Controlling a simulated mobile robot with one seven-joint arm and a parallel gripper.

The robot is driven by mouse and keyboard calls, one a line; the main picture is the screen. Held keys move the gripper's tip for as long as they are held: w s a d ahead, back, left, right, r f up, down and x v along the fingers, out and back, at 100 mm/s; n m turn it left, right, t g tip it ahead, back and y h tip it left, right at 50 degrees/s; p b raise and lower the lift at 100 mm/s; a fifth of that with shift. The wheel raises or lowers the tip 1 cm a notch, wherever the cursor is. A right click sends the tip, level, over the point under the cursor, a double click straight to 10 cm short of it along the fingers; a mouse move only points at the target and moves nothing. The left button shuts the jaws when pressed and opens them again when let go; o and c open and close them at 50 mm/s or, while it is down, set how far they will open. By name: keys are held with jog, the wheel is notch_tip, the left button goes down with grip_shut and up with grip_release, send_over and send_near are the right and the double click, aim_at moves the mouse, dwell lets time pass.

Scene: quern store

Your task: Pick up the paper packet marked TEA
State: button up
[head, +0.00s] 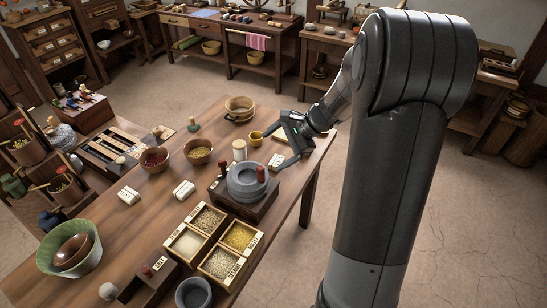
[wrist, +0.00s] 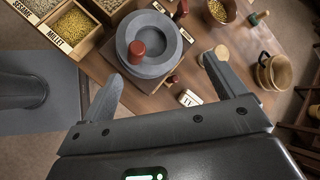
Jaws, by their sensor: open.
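A small white packet (head: 276,161) lies on the wooden table (head: 150,235) near its right edge, beside the grey quern. In the wrist view this packet (wrist: 189,98) shows dark lettering starting with what looks like a T; the full word is not legible. My gripper (head: 275,154) is open and empty, low over that right edge. In the wrist view the packet shows between the two spread fingers (wrist: 162,57), nearer the right one. I cannot tell the exact height of the fingers above it. Two other white packets (head: 129,195) (head: 184,189) lie farther left, their labels unreadable.
The quern (head: 248,184) with a red handle stands close to the left of my gripper. Grain boxes (head: 220,265) fill the table's front right. Floor beyond the right edge is clear.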

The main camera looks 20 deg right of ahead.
jog(key=w+d+f+m+t+y, duration=0.2)
jog(key=w+d+f+m, duration=0.4)
jog(key=f, duration=0.3)
jog(key=m+t, duration=0.4)
jog(key=m, duration=0.1)
send_near(279, 161)
jog(key=shift+w, duration=0.45)
jog(key=x, duration=1)
jog(key=shift+a+f, duration=0.2)
jog(key=shift+a, duration=0.15)
jog(key=shift+c, duration=0.6)
jog(key=c, duration=0.9)
